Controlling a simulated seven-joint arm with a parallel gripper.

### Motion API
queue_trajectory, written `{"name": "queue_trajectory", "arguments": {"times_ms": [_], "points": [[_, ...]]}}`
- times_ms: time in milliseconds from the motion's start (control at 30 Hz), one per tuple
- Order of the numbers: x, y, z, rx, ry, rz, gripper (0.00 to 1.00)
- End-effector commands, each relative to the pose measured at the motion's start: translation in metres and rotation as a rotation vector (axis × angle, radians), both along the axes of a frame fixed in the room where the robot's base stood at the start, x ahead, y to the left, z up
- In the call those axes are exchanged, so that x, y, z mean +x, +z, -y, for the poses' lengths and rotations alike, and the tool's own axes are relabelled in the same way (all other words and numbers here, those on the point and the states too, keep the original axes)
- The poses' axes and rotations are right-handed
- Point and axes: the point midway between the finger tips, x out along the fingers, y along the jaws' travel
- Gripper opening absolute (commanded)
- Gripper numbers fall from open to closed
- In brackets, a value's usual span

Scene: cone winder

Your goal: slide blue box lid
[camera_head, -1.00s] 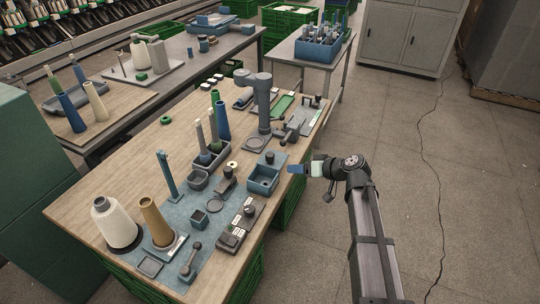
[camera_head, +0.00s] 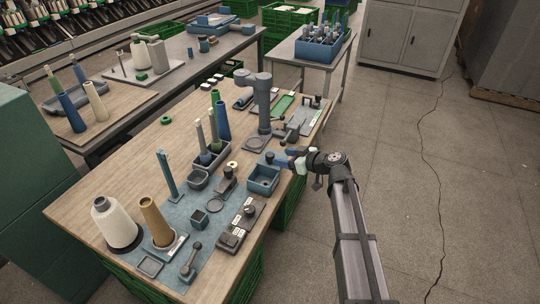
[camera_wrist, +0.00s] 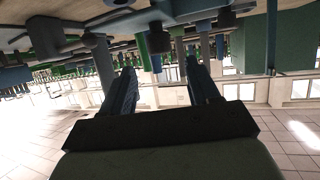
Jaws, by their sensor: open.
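The blue box (camera_head: 263,180) stands near the right edge of the wooden workbench, and its front part is open at the top. Its blue lid (camera_head: 272,160), with a dark knob, is at the far end of the box. My gripper (camera_head: 285,160) comes in from the right over the bench edge, with its blue fingers right beside the lid knob. Whether they touch it I cannot tell. In the wrist view the two fingers (camera_wrist: 161,75) are apart with nothing clearly between them. The picture there is upside down, and I cannot single out the lid.
A grey post stand (camera_head: 264,105) rises behind the box. A grey tray with cones (camera_head: 211,153) stands to its left, and a dark block device (camera_head: 232,238) lies in front.

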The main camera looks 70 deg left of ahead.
Motion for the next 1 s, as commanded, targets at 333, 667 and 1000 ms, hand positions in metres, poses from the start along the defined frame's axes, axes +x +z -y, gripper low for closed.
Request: {"name": "queue_trajectory", "arguments": {"times_ms": [333, 667, 1000], "points": [[-0.026, -0.022, -0.047, -0.001, 0.001, -0.001, 0.60], [-0.035, -0.030, -0.062, 0.000, 0.000, -0.001, 0.60], [-0.036, -0.030, -0.063, 0.000, 0.000, -0.001, 0.55]]}}
